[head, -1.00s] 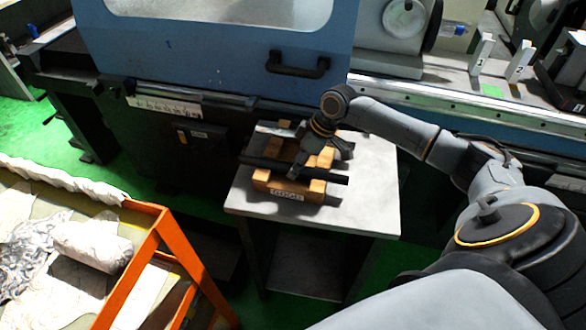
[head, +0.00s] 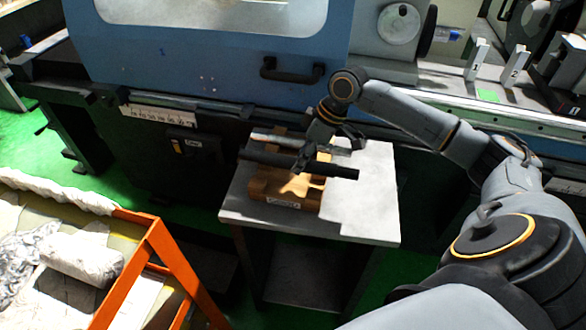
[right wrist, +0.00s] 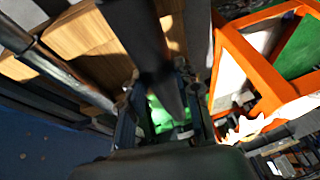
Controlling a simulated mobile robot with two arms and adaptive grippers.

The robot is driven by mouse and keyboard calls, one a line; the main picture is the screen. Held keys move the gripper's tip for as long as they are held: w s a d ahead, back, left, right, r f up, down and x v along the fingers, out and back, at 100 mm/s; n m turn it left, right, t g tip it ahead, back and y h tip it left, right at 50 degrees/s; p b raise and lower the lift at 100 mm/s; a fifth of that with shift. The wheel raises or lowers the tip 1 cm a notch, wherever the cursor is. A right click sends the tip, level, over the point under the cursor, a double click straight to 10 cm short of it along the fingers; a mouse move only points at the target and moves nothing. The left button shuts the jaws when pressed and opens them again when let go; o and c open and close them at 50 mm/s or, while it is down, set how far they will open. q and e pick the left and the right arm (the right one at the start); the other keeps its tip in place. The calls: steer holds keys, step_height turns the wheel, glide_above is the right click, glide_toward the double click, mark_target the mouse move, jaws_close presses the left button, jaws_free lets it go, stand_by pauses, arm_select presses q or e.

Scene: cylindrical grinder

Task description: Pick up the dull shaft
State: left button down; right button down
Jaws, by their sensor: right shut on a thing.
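A dark, dull shaft (head: 270,157) is held level just above a wooden rack (head: 312,196). My right gripper (head: 305,163) is shut around it near its middle. In the right wrist view the dull shaft (right wrist: 138,32) runs between the two fingers of the right gripper (right wrist: 160,110). A lighter, shinier shaft (head: 268,138) lies on the rack behind it; it also shows at the left of the right wrist view (right wrist: 65,72). My left gripper is out of view.
The rack stands on a small grey table (head: 362,215), whose right side is bare. A blue grinder with a handled door (head: 220,55) stands close behind. An orange-framed cart (head: 165,235) with cloth and a roll is at the lower left.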

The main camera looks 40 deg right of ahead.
mark_target(332, 169)
steer(key=s+d+r+b, duration=0.1)
steer(key=s, duration=0.1)
steer(key=s+d+r, duration=0.1)
steer(key=s+r, duration=0.1)
steer(key=s+d+r+b, duration=0.1)
steer(key=s+d+r, duration=0.1)
steer(key=shift+s+r+b, duration=0.2)
steer(key=shift+s+b, duration=0.05)
steer(key=shift+b, duration=0.1)
steer(key=s, duration=0.1)
steer(key=s+d+r+b, duration=0.1)
steer(key=s+r+b, duration=0.1)
steer(key=shift+s+d, duration=0.25)
steer(key=shift+d, duration=0.15)
